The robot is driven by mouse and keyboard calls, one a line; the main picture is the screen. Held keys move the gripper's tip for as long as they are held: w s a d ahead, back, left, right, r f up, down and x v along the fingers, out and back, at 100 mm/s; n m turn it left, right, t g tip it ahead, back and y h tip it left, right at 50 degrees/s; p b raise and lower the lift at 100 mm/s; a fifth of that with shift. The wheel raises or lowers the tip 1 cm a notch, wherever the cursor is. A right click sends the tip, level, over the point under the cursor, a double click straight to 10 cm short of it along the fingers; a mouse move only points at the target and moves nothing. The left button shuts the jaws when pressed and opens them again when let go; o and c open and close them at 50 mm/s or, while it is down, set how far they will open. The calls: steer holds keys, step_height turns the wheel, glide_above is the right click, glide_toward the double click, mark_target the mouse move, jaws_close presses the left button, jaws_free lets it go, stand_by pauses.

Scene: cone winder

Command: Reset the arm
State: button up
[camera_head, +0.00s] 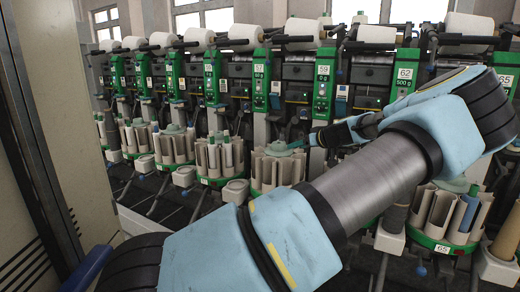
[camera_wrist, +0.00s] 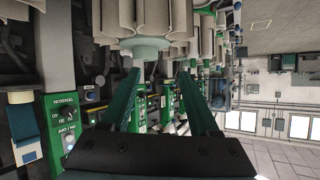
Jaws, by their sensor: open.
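My gripper (camera_head: 300,142) is in front of the winder row in the head view, at the end of my arm, which crosses the picture from the lower left to the upper right. In the wrist view, my gripper (camera_wrist: 159,72) shows two dark teal fingers standing wide apart. Nothing is held between them. In the head view, the fingers are close to the top of a round bobbin magazine (camera_head: 277,170); I cannot tell whether they touch it.
A row of green winder units (camera_head: 262,78) carries white cones (camera_head: 245,36) on top. Other magazines (camera_head: 220,155) stand left, and one (camera_head: 446,210) holds tubes at the right. A beige cabinet (camera_head: 60,95) stands at the left. The wrist view looks tilted, with magazine pockets (camera_wrist: 150,18) close by.

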steer(key=s+a+f+g+h, duration=0.1)
steer(key=s+a+f+g, duration=0.3)
steer(key=a, duration=0.5)
steer(key=s+a+f+g, duration=0.3)
steer(key=s+a+f, duration=0.15)
steer(key=a, duration=0.45)
steer(key=s+a+r+m+g+h+p, duration=0.1)
steer(key=s+r+m+h, duration=0.1)
steer(key=s, duration=1)
steer(key=s+a+r+m+g+h+p, duration=0.1)
steer(key=s+r+m+h, duration=0.2)
steer(key=s, duration=1)
steer(key=shift+a+r+m+h, duration=0.35)
steer(key=shift+r+m, duration=0.15)
steer(key=shift+r, duration=0.25)
